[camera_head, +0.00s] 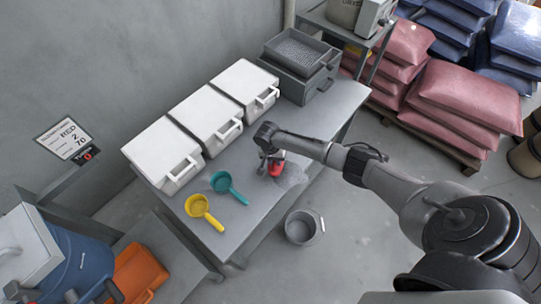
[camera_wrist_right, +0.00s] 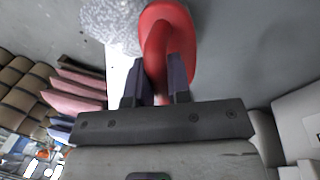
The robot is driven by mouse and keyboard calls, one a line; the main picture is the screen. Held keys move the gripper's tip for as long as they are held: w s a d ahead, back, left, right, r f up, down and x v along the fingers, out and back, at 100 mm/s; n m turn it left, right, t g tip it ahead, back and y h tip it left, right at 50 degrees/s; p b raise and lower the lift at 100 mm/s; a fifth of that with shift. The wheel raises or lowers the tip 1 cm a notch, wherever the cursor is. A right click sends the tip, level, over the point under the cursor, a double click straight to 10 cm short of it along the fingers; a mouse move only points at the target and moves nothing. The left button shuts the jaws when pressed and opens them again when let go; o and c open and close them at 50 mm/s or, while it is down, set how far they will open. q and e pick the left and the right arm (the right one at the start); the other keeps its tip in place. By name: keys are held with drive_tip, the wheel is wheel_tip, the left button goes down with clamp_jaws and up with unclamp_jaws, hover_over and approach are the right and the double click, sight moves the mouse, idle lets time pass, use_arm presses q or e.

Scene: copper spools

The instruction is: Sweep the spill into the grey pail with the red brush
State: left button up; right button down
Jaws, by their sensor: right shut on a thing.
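The red brush (camera_head: 276,169) is on the work table near its front edge. The grey pail (camera_head: 300,229) stands on the floor below the table's front edge. The brush's bristles are hidden. My left gripper is not in view.
A yellow scoop (camera_head: 202,209) and a teal scoop (camera_head: 226,184) lie left of the brush. White lidded bins (camera_head: 205,118) line the wall side, with a grey tray of grains (camera_head: 299,52) beyond. Pink sacks (camera_head: 460,97) are stacked at the right. Floor around the pail is clear.

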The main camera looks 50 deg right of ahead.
drive_tip(key=shift+s+d+r+p, duration=0.1)
drive_tip(key=shift+s+d+p, duration=0.15)
drive_tip(key=shift+s, duration=0.5)
drive_tip(key=shift+s+d+f+p, duration=0.1)
drive_tip(key=shift+s+d+p, duration=0.15)
drive_tip(key=shift+s, duration=0.45)
drive_tip(key=shift+s+d+r+p, duration=0.15)
drive_tip(key=shift+s+p, duration=0.2)
drive_tip(key=shift+s, duration=0.4)
drive_tip(key=s+d+r+p, duration=0.1)
drive_tip(key=s+r+p, duration=0.3)
drive_tip(key=p, duration=0.3)
drive_tip(key=shift+s+d+r, duration=0.25)
drive_tip(key=shift+s, duration=0.55)
drive_tip(key=shift+s, duration=0.1)
